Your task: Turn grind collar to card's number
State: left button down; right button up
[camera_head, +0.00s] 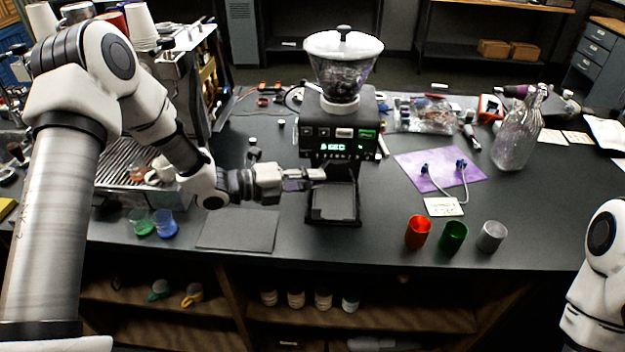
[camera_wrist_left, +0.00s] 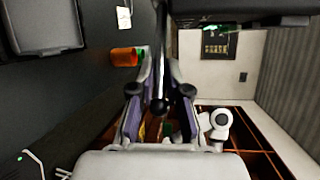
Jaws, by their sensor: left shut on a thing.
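The grinder (camera_head: 345,133) stands mid-counter with a clear hopper (camera_head: 342,72) of dark beans and a lit green display. A pale ring (camera_head: 341,106) at the hopper's base looks like the grind collar; its number cannot be read. A small white card (camera_head: 443,206) lies right of the grinder, its writing too small to read. My left gripper (camera_head: 306,177) is in front of the grinder, below its display and well below the collar. In the left wrist view its fingers (camera_wrist_left: 159,98) close around a thin dark rod with a round end. My right gripper is out of view.
Red (camera_head: 418,232), green (camera_head: 453,238) and silver (camera_head: 492,236) cups stand near the front edge. A purple mat (camera_head: 437,170) holds blue-ended cable. A glass bottle (camera_head: 517,135) stands behind right. An espresso machine (camera_head: 185,85) is on the left. A grey mat (camera_head: 238,230) lies front left.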

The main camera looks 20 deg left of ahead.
pick_arm(q)
jog(key=shift+s+d+f, duration=0.1)
jog(key=shift+s+f, duration=0.05)
jog(key=shift+f, duration=0.1)
jog(key=c, duration=1.4)
grip_release()
jog(key=shift+o, duration=0.9)
jog(key=shift+r, duration=0.15)
jog(key=v, duration=1.2)
